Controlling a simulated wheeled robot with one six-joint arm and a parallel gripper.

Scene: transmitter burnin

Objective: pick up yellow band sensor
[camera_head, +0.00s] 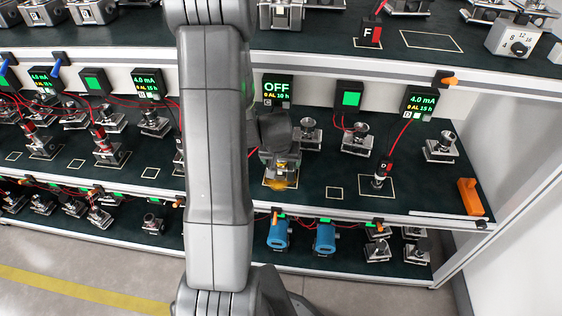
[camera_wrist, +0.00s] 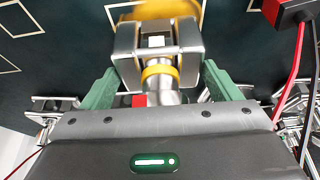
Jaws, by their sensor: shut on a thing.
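The yellow band sensor (camera_wrist: 160,77) is a metal body with a yellow ring around its neck and a blurred yellow-orange round part at its far end. In the wrist view it sits between the two green fingers of my gripper (camera_wrist: 159,88), which are shut on it. In the head view my gripper (camera_head: 277,150) is over the middle shelf, below the OFF screen (camera_head: 277,87). The sensor's yellow part (camera_head: 281,184) shows under it, by a yellow outlined square. I cannot tell whether the sensor touches the shelf.
To the right on the middle shelf (camera_head: 315,178) stand metal sensors (camera_head: 355,140), a red clip marked D (camera_head: 382,173) and an orange block (camera_head: 469,196). Red cables hang from the screens. Blue transmitters (camera_head: 279,234) stand on the shelf below. My arm hides part of the shelves.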

